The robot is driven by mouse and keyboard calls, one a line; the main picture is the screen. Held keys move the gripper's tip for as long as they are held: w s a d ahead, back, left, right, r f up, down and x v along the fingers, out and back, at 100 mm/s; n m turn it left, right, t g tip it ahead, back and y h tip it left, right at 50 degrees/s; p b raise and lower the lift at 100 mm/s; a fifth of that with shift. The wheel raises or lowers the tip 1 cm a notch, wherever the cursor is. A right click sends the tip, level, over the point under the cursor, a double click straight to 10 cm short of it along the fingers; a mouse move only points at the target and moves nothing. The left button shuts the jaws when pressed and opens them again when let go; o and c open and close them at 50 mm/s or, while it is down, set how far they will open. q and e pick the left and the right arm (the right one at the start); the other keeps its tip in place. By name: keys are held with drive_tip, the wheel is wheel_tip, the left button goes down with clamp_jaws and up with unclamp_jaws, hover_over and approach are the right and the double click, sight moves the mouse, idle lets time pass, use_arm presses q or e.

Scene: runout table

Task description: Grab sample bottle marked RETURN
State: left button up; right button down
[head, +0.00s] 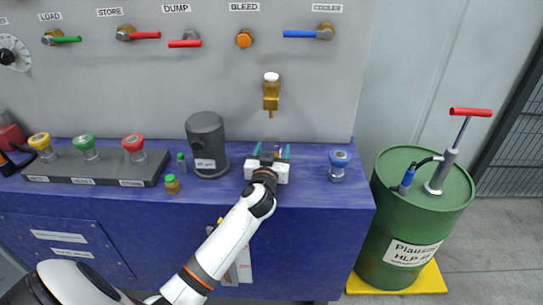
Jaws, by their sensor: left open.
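Three jars with yellow (40,146), green (86,147) and red (134,147) tops stand at a dark rack on the left of the blue bench; the rack's small labels are too blurred to read. A jar with a blue top (338,166) stands alone on the right. My left gripper (271,150) is open over the bench, below the brass tap, between the canister and the blue-topped jar. Whether anything stands between its fingers is unclear. My right gripper is out of view.
The grey canister (207,146) stands left of my gripper. The brass tap (271,92) hangs from the panel above it. The dark rack (98,177) fills the bench's left. A green drum (415,225) with a pump stands right of the bench. Bare bench lies around the blue-topped jar.

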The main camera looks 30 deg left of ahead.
use_arm(q)
drive_tip(key=shift+w+a, duration=0.1)
drive_tip(key=shift+w, duration=0.1)
drive_tip(key=c, duration=1.1)
drive_tip(key=shift+o, duration=0.2)
drive_tip(key=shift+r, duration=0.1)
